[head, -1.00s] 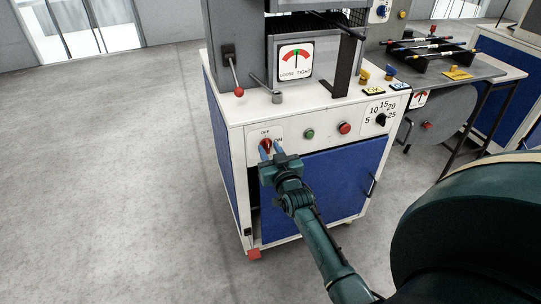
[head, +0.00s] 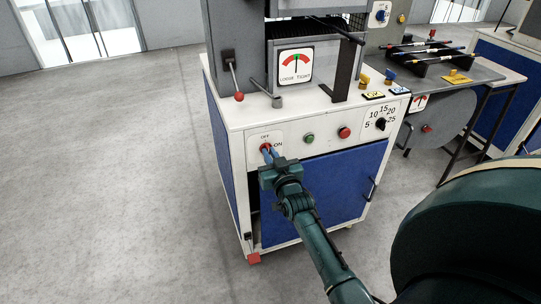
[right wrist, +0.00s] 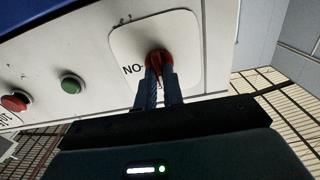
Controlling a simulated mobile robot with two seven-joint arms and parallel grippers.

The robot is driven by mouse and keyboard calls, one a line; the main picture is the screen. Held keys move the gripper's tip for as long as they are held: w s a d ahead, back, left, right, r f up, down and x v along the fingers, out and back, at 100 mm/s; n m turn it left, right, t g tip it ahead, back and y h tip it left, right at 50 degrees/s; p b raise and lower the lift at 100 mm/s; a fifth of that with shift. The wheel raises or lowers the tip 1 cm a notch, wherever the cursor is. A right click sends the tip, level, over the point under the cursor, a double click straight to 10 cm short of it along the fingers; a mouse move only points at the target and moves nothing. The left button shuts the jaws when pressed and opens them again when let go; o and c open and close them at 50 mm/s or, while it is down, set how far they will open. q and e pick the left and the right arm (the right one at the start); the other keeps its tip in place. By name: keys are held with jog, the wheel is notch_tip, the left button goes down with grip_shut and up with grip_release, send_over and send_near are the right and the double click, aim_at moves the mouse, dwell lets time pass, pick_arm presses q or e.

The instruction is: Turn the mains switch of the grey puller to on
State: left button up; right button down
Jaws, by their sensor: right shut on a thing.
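The mains switch is a red rotary knob (head: 265,147) on a white plate (head: 256,159) marked OFF above and ON to the right. It sits at the left of the grey puller's front panel. My right gripper (head: 269,151) is shut on the knob, with its blue fingers on either side. In the right wrist view the red knob (right wrist: 159,60) sits between the fingertips (right wrist: 160,80), beside the ON label. The fingers hide part of the knob, and I cannot tell exactly where it points. My left gripper is not in view.
Right of the switch are a green button (head: 309,138), a red button (head: 345,132) and a black speed dial (head: 381,124). A red-tipped lever (head: 238,97) and a LOOSE/TIGHT gauge (head: 295,66) are above. The floor at left is clear.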

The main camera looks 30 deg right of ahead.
pick_arm(q)
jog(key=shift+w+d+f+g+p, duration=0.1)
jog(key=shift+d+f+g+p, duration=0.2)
jog(key=shift+p, duration=0.35)
pick_arm(e)
jog(key=m, duration=1.7)
jog(key=shift+d+f+m, duration=0.2)
jog(key=shift+f+m, duration=0.05)
jog(key=shift+m, duration=0.05)
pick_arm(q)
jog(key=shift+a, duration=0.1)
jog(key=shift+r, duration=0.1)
pick_arm(e)
jog(key=c, duration=1.5)
grip_release()
